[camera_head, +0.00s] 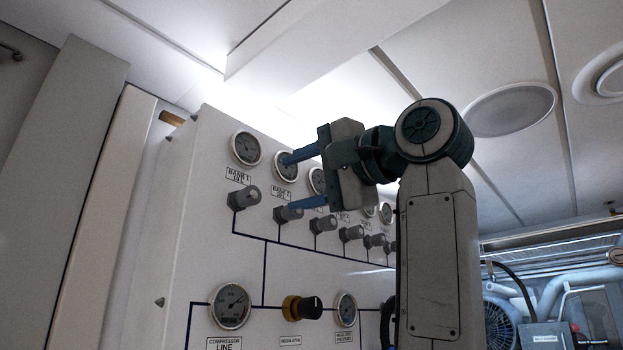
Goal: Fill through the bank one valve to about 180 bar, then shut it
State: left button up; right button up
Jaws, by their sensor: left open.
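The bank one valve (243,197) is a grey knob at the left end of a row on the white panel, under the label BANK 1. The bank one gauge (246,148) is above it; its reading is too small to tell. My left gripper (286,184) is open and empty, its two blue fingers spread one above the other to the right of the bank one valve. The upper finger overlaps the second gauge (281,170) and the lower one overlaps the second knob (283,215); I cannot tell whether they touch. My right gripper is not in view.
More grey knobs (351,233) and gauges continue rightward, partly behind my arm. Below are the compressor line gauge (231,306), a black-and-yellow regulator knob (302,307) and another gauge (346,309). The space left of the bank one valve is clear.

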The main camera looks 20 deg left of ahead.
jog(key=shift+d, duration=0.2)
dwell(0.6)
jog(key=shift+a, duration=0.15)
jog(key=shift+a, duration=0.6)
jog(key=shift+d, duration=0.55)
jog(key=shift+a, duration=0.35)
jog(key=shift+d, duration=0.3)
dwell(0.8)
